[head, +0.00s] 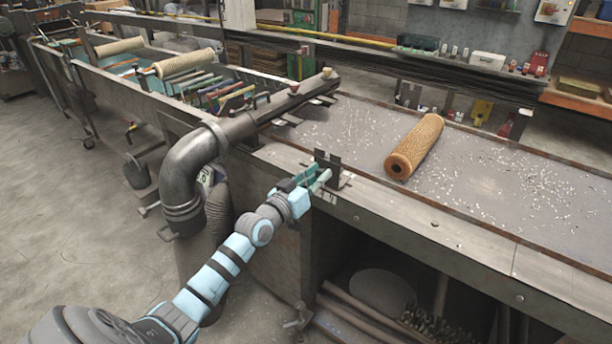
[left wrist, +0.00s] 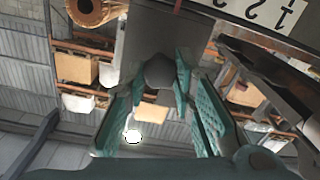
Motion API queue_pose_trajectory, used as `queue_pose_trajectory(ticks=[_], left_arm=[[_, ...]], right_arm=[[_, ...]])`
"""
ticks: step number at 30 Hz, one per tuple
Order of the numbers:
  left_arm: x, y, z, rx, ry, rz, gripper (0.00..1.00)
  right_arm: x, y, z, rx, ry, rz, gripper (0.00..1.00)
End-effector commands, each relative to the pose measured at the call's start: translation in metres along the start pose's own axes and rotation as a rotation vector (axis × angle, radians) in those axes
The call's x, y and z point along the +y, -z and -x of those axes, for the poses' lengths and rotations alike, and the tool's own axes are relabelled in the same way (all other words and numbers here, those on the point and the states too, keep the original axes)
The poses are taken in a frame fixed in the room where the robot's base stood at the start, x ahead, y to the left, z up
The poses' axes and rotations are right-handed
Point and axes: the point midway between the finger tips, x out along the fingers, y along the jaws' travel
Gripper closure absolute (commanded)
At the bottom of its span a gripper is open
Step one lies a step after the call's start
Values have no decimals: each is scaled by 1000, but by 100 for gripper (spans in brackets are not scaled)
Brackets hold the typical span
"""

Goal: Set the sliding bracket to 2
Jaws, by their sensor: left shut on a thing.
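The sliding bracket (head: 328,160) is a dark notched metal piece on the front edge of the workbench. My left gripper (head: 317,178) is at its front side. In the left wrist view the teal fingers (left wrist: 160,76) are shut around the bracket's dark round knob (left wrist: 157,70), with the grey bracket plate (left wrist: 150,38) behind it. A white number scale (head: 327,197) lies beside the bracket on the bench edge. In the left wrist view the scale (left wrist: 262,12) shows a 1 and a 2 upside down. Which mark the bracket stands at is unclear. My right gripper is not in view.
A tan mesh tube (head: 415,147) lies on the grey bench top (head: 490,185) among white scraps. A thick dark elbow pipe (head: 187,165) stands close left of my arm. Rolls and trays fill the long trough (head: 150,95) at the back left. The floor at left is mostly clear.

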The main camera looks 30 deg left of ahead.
Motion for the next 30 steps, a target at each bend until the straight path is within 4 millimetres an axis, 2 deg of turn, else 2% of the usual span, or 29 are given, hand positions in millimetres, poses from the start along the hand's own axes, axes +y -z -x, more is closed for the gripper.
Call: queue_pose_trajectory(ticks=[1,5,15,17,24,30], left_arm=[[0,-1,0,-3,1,2,75],[-2,0,1,-1,3,1,56],[-3,0,5,0,5,-1,56],[-4,0,12,-1,6,-3,56],[-2,-1,56,-3,3,-7,56],[-2,0,74,-1,4,-4,56]], right_arm=[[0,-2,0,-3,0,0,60],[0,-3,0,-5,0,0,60],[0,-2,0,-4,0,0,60],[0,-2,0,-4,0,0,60],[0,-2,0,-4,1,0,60],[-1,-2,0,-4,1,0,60]])
